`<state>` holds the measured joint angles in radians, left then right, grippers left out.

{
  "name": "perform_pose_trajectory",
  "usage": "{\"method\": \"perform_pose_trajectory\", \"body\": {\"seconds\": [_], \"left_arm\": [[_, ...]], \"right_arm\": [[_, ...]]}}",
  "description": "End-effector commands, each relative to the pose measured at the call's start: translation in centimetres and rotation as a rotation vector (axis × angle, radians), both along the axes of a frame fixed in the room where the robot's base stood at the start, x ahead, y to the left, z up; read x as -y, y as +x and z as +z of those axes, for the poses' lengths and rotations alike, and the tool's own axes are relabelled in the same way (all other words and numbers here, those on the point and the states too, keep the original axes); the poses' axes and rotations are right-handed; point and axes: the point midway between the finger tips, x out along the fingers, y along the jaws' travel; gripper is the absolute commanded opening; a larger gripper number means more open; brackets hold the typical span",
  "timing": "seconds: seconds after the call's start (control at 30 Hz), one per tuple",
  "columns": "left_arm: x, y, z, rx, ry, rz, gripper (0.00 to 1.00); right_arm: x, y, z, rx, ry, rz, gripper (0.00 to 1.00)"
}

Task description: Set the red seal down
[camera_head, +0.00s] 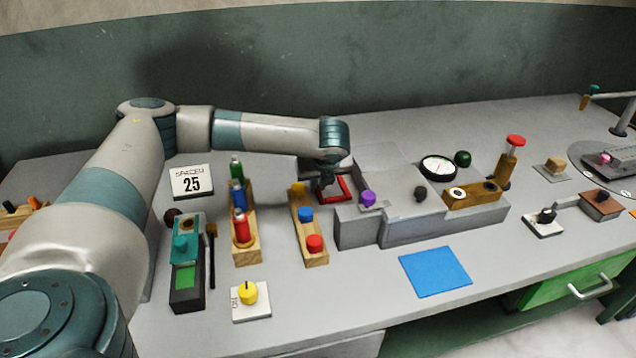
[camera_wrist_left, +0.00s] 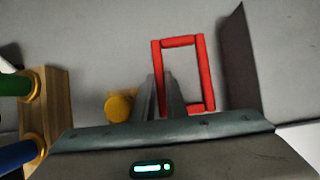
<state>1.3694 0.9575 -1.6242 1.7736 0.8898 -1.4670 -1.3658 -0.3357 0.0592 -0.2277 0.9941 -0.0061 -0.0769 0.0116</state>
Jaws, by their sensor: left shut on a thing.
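The red seal is an open rectangular frame (camera_head: 347,187) beside the left wall of the grey stepped block. In the left wrist view the red seal (camera_wrist_left: 205,75) shows nearly whole, its near left corner hidden between the fingers. My left gripper (camera_head: 325,190) is shut on the left bar of the seal; its fingers (camera_wrist_left: 162,98) show closer in the wrist view. I cannot tell whether the seal touches the table or is a little above it. My right gripper is not in view.
A wooden rack (camera_head: 314,256) with yellow, blue and red knobs stands just left of the seal. A second rack (camera_head: 247,255) holds green, blue and red bottles. The grey block (camera_head: 440,228) rises close on the right. A blue mat (camera_head: 435,270) lies in front.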

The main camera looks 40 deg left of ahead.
Motion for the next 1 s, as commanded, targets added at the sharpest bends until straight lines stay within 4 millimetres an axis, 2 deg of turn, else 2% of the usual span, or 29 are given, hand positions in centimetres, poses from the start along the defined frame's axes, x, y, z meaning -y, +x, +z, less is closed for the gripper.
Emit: {"method": "perform_pose_trajectory", "body": {"seconds": [0.4, 0.43, 0.47, 0.87, 1.0], "left_arm": [[-0.01, 0.04, -0.07, 0.002, 0.000, 0.000, 0.00], [-0.01, 0.02, -0.10, 0.002, 0.000, 0.000, 0.17], [-0.01, 0.03, -0.11, 0.002, 0.000, 0.000, 0.20], [-0.01, 0.02, -0.03, 0.000, 0.000, 0.001, 0.20], [0.38, -0.25, 0.77, 0.001, -0.002, -0.001, 0.20]], "right_arm": [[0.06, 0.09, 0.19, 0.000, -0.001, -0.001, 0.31], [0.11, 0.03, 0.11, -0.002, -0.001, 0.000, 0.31], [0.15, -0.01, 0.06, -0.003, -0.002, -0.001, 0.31], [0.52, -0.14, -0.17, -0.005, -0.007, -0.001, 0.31], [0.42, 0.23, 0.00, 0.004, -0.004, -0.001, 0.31]]}}
